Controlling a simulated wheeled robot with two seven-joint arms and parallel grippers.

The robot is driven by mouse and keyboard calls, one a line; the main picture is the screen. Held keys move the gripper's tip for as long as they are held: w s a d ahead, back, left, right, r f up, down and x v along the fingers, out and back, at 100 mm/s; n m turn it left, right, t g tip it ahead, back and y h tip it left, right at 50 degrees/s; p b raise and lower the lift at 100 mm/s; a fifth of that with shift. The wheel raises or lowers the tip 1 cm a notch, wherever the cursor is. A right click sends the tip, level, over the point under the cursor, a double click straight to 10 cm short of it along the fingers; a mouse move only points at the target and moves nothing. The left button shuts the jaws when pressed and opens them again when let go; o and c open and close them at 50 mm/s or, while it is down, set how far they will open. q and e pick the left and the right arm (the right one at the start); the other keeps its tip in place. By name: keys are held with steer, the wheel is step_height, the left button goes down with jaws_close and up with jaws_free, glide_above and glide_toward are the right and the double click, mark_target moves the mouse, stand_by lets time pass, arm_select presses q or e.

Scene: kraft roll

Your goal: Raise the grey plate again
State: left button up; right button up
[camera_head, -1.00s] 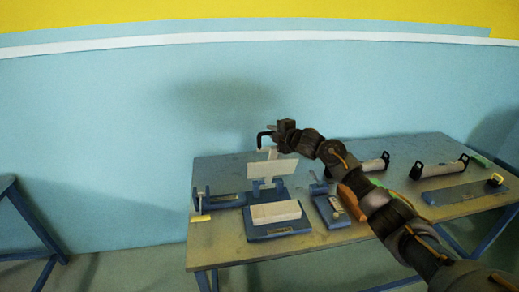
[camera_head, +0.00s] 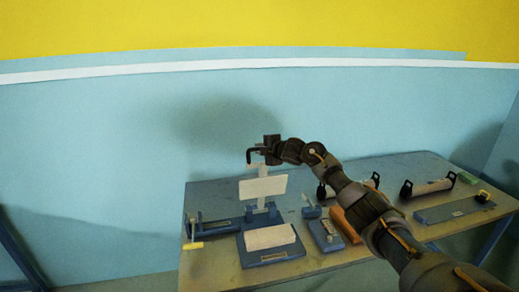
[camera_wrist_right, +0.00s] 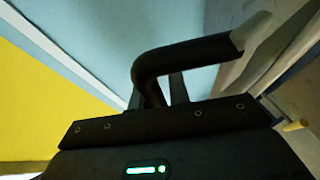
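The grey plate (camera_head: 262,187) stands raised and near upright in the head view, above a blue base (camera_head: 243,250) that bears a pale flat block (camera_head: 270,237). A grey stem (camera_head: 262,172) rises from the plate toward a black bent handle (camera_head: 249,154). My right gripper (camera_head: 265,149) is up at this handle. In the right wrist view the black handle (camera_wrist_right: 190,55) comes out between two dark fingers and bends toward a grey end piece; the fingers look shut on it, though the contact is partly hidden. My left gripper is not in view.
The table (camera_head: 350,258) also carries a blue fixture with a yellow-handled part (camera_head: 193,245) at left, a small blue unit (camera_head: 325,235), and rolls in holders (camera_head: 432,187) at right. My right arm crosses above the table. The wall (camera_head: 100,150) is behind.

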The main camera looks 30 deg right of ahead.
steer(key=shift+o, duration=0.5)
steer(key=shift+w+f, duration=0.2)
steer(key=shift+f, duration=0.5)
steer(key=shift+r, duration=0.15)
steer(key=shift+s, duration=0.1)
steer(key=b+v, duration=0.3)
steer(key=v, duration=0.7)
steer(key=shift+s+r, duration=0.3)
steer(key=shift+s, duration=0.05)
